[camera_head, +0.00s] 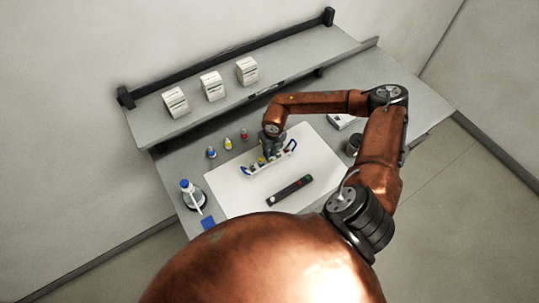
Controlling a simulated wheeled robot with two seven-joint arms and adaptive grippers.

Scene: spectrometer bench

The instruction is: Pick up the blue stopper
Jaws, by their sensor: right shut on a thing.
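A small bottle with a blue top (211,152) stands on the bench at the left, beside a yellow-topped one (228,144) and a red-topped one (244,134). I cannot tell whether its blue top is the blue stopper. My right gripper (270,154) points down over the white rack (254,171) on the white mat. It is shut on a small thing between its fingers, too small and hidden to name. The rack has blue ends and a yellow item in it. My left gripper is not in view.
A black strip device (290,188) lies on the white mat (225,188). Several white boxes (211,85) stand on the raised shelf. My right arm covers the bench's right side.

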